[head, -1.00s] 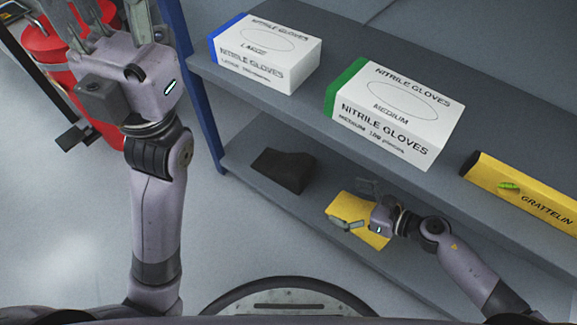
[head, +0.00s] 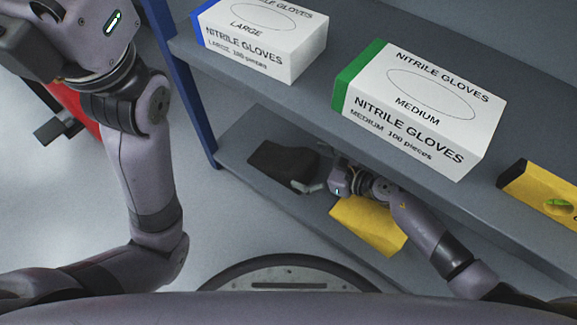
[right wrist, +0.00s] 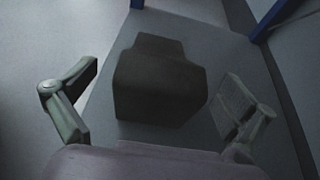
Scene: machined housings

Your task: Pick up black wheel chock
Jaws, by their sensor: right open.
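The black wheel chock (head: 281,164) lies on the lower shelf in the head view, left of a yellow block. In the right wrist view the chock (right wrist: 160,82) sits between the two open fingers, a little beyond their tips. My right gripper (head: 316,172) is at the chock's right end in the head view; it also shows open and empty in the right wrist view (right wrist: 150,122). I cannot tell whether a finger touches the chock. My left arm comes in at the left; its gripper is outside the head view.
A yellow block (head: 368,224) lies on the lower shelf (head: 240,145) under my right forearm. The upper shelf holds a large-size glove box (head: 262,38), a medium-size glove box (head: 420,108) and a yellow level (head: 545,196). A blue post (head: 186,85) stands at the shelf's left end.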

